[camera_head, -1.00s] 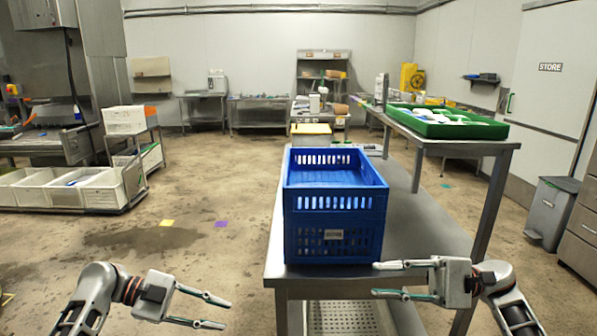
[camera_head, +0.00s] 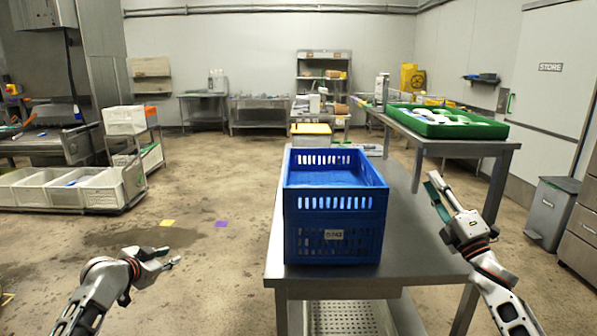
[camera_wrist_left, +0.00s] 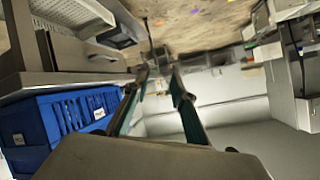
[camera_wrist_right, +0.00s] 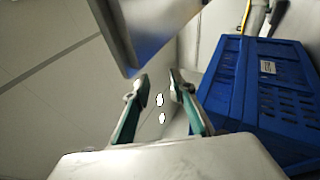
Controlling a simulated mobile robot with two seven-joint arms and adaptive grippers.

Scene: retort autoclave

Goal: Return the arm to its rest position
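My left gripper (camera_head: 170,262) hangs over the floor at the lower left, clear of the table. Its two fingers (camera_wrist_left: 158,74) are apart with nothing between them in the left wrist view. My right gripper (camera_head: 437,186) points up and away to the right of the blue crate, over the table's right edge. Its fingers (camera_wrist_right: 157,78) are apart and empty in the right wrist view. Neither gripper touches the crate.
The blue crate (camera_head: 334,222) stands on the steel table (camera_head: 410,235). A green tray (camera_head: 447,130) with pale items lies on the bench (camera_head: 400,128) behind my right gripper. White bins (camera_head: 98,193) stand at the left. The floor around my left gripper is clear.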

